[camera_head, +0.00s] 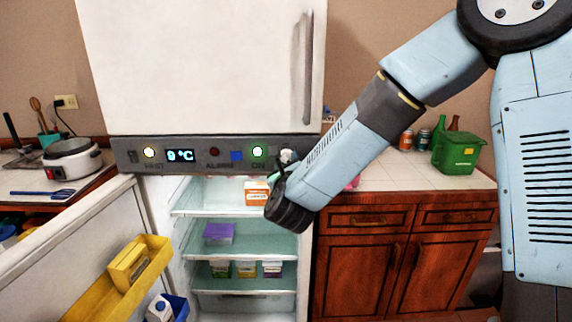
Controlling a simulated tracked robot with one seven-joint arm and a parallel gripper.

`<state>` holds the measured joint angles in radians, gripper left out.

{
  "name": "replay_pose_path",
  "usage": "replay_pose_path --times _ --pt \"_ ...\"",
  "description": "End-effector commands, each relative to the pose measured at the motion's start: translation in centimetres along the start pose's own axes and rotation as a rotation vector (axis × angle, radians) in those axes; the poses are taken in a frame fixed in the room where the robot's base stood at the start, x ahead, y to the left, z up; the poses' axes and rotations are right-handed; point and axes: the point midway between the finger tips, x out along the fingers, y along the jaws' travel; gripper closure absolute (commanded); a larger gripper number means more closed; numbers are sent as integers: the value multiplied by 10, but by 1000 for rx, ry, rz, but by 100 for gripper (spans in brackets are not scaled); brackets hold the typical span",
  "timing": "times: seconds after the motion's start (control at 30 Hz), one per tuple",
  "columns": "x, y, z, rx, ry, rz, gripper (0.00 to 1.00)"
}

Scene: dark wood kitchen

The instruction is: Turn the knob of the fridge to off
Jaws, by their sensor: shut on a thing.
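The fridge (200,60) stands at the left and centre, its lower door open to the left. The knob (287,156) is at the right end of the panel, mostly hidden by my gripper. My gripper (283,165) reaches it from the lower right and is shut on the knob. The fingertips are small and partly hidden behind my wrist, so the knob's exact angle is unclear.
The open door (70,245) with yellow shelves (122,282) fills the lower left. Glass shelves (235,243) inside hold several boxes. A tiled counter (400,172) with a green bin (457,152) and jars stands at the right. A white cooker (72,158) sits at the left.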

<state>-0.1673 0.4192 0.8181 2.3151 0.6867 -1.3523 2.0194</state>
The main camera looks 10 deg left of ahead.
Motion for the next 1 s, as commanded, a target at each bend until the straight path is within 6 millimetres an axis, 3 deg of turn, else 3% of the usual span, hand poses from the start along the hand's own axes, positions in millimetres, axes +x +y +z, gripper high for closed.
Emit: replay_pose_path --times 0.27,1.0 --pt "-2 1 -1 -161 2 8 90" --pt "-3 -2 -1 -858 3 12 90"
